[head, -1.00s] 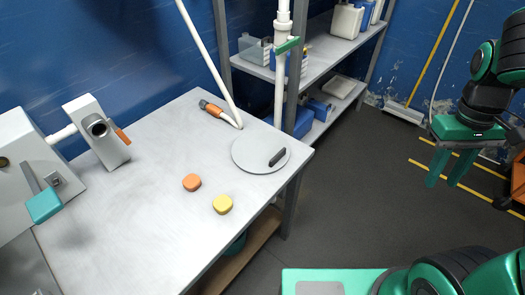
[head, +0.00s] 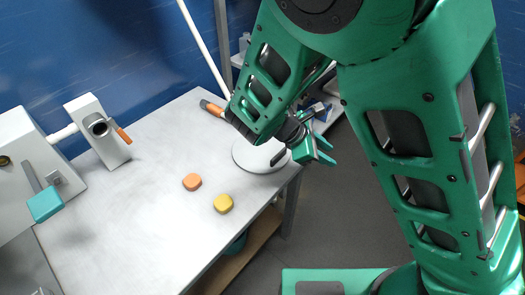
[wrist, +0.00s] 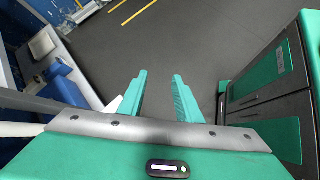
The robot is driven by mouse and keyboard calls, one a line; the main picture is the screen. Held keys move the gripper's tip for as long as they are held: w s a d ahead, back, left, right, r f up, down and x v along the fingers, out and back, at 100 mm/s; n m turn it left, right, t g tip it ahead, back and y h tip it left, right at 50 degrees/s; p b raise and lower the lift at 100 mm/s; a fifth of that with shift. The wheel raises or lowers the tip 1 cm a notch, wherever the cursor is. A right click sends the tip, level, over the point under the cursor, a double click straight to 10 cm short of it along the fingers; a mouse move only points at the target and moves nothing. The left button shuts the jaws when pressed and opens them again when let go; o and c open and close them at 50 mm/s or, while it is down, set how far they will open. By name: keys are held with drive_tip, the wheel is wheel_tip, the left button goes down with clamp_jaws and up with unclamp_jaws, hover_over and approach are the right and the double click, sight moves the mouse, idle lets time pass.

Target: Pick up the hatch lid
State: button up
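The hatch lid (head: 246,157) is a round, light grey disc with a dark bar handle (head: 278,157). It lies flat on the right end of the table, and my arm hides its upper part in the head view. My gripper (head: 325,156) is to the right of the lid, beyond the table's edge, apart from the handle. In the wrist view my gripper (wrist: 160,88) has its two green fingers spread with nothing between them, over dark floor.
A grey machine with a teal handle (head: 45,204) stands at the left.

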sight(278, 154)
drive_tip(key=a+n+t, duration=0.1)
drive_tip(key=a+n, duration=0.1)
drive_tip(key=a, duration=0.1)
drive_tip(key=a+f+n+t, duration=0.1)
drive_tip(key=a, duration=0.2)
drive_tip(key=a+f+n+t, duration=0.1)
drive_tip(key=a+n+t, duration=0.1)
drive_tip(key=a, duration=0.2)
drive_tip(key=shift+s+n+h, duration=0.15)
drive_tip(key=shift+n+h, duration=0.15)
drive_tip(key=a+n+t, duration=0.1)
drive_tip(key=a, duration=0.1)
drive_tip(key=s+a+n+t, duration=0.1)
drive_tip(key=a+n, duration=0.1)
drive_tip(key=a, duration=0.1)
drive_tip(key=s+a+n+t+y, duration=0.1)
drive_tip(key=a+n, duration=0.1)
drive_tip(key=a, duration=0.1)
drive_tip(key=shift+a+f+t, duration=0.25)
drive_tip(key=shift+f+t, duration=0.1)
drive_tip(key=shift+t, duration=0.05)
drive_tip(key=x, duration=1)
drive_tip(key=shift+w+f, duration=0.1)
drive_tip(key=shift+w, duration=0.2)
drive_tip(key=shift+c, duration=0.3)
clamp_jaws()
